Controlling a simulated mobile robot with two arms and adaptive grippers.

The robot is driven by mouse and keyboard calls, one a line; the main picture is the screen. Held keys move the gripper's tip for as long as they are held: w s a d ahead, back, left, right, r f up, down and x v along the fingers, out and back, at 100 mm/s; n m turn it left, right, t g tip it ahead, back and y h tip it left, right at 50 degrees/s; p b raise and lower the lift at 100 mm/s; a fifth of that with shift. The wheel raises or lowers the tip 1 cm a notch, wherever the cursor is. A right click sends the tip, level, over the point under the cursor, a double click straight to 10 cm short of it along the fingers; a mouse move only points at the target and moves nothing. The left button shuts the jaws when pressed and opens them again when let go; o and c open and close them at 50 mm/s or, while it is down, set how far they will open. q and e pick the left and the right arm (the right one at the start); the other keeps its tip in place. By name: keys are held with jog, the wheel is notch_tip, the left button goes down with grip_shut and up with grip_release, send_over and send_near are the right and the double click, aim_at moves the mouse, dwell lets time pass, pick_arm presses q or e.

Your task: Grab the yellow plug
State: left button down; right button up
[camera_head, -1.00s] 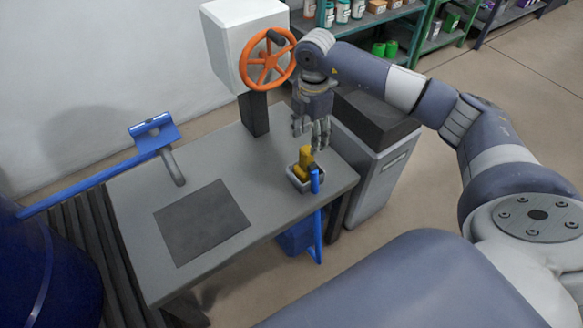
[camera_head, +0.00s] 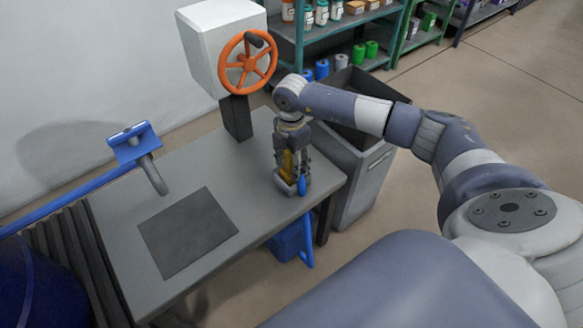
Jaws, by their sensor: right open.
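The yellow plug (camera_head: 288,166) stands in a small grey box (camera_head: 283,185) near the right edge of the grey table. My right gripper (camera_head: 292,172) points down from above, with its fingers around the plug. Its jaws are open, and they partly hide the plug. I cannot tell whether a finger touches it. A blue part (camera_head: 301,186) shows at the box's front right corner. My left gripper is not in view.
An orange handwheel (camera_head: 247,64) on a white box (camera_head: 212,45) stands at the table's back. A dark square mat (camera_head: 188,233) lies on the table (camera_head: 222,172). A grey bin (camera_head: 362,177) stands to the right.

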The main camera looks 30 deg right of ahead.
grip_shut()
jog(key=shift+r, duration=0.15)
